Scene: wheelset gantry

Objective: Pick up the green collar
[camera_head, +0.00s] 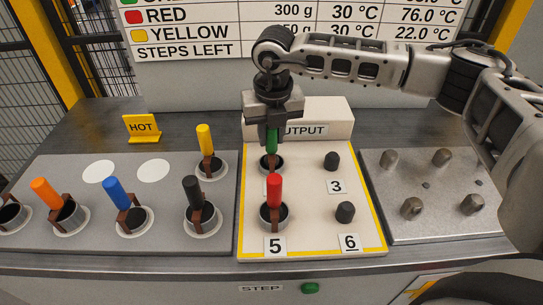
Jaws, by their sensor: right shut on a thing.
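The green collar (272,143) stands upright on the cream output panel, in the back left place. Its green handle shows below my right gripper (272,130), which points straight down and is shut on it. The collar's dark ring shows under the handle and appears to sit at the panel's surface; I cannot tell whether it is lifted. The gripper hides the top of the handle. My left gripper is not in view.
A red-handled piece (274,192) stands just in front of the green one. Black pegs at 3 (332,161) and 6 (345,212) are bare. Yellow (205,140), black (193,192), blue (117,193) and orange (46,194) pieces stand left. The OUTPUT block (325,115) is behind.

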